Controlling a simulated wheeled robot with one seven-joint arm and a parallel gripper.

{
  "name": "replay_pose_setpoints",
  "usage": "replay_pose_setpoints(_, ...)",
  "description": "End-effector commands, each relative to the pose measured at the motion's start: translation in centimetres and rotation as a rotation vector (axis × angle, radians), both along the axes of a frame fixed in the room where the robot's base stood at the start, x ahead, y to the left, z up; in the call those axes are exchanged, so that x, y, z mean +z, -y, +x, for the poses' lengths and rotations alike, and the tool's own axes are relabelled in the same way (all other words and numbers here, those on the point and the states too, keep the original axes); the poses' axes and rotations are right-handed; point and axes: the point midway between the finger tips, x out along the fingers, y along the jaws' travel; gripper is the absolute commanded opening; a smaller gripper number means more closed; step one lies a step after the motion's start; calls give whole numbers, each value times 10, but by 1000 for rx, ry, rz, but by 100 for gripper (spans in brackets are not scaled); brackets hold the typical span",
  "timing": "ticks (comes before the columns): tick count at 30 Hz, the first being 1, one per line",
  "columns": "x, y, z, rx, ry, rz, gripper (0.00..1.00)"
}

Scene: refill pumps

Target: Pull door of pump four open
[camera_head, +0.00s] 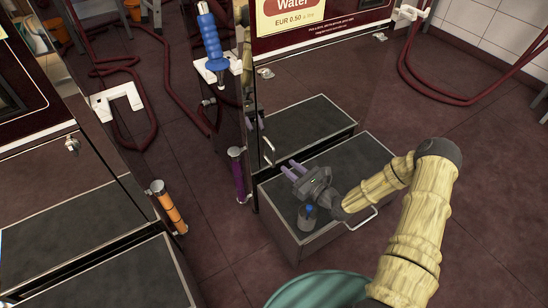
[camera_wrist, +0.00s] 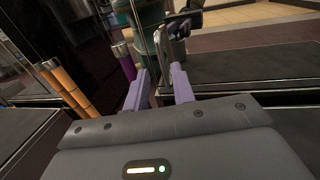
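A glossy dark pump door (camera_head: 310,95) stands under the sign reading "Water" (camera_head: 292,3); no pump number is readable. A slim metal handle (camera_head: 269,152) is on its lower left part. My gripper (camera_head: 287,167) is just right of and in front of this handle, with two purple fingers spread apart and nothing visibly held. In the wrist view the fingers (camera_wrist: 159,88) are apart, and a thin upright metal bar (camera_wrist: 162,50) shows ahead between them. I cannot tell whether they touch it.
A grey-topped box (camera_head: 345,170) with a bar handle (camera_head: 361,219) stands below my gripper. A purple cylinder (camera_head: 238,175) and an orange cylinder (camera_head: 169,207) stand to the left. A blue nozzle (camera_head: 211,42) hangs above. Red hoses (camera_head: 440,98) hang at right. Floor at right is mostly clear.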

Motion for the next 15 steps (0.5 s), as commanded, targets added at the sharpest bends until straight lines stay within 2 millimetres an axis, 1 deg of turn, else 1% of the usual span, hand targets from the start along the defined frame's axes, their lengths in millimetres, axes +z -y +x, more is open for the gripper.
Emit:
replay_pose_setpoints(1,-3,-7,6,2,2,-1,25)
replay_pose_setpoints(9,-3,-41,39,3,2,-1,25)
replay_pose_setpoints(12,-3,-52,50,2,1,0,25)
replay_pose_setpoints(15,-2,-58,58,0,1,-1,25)
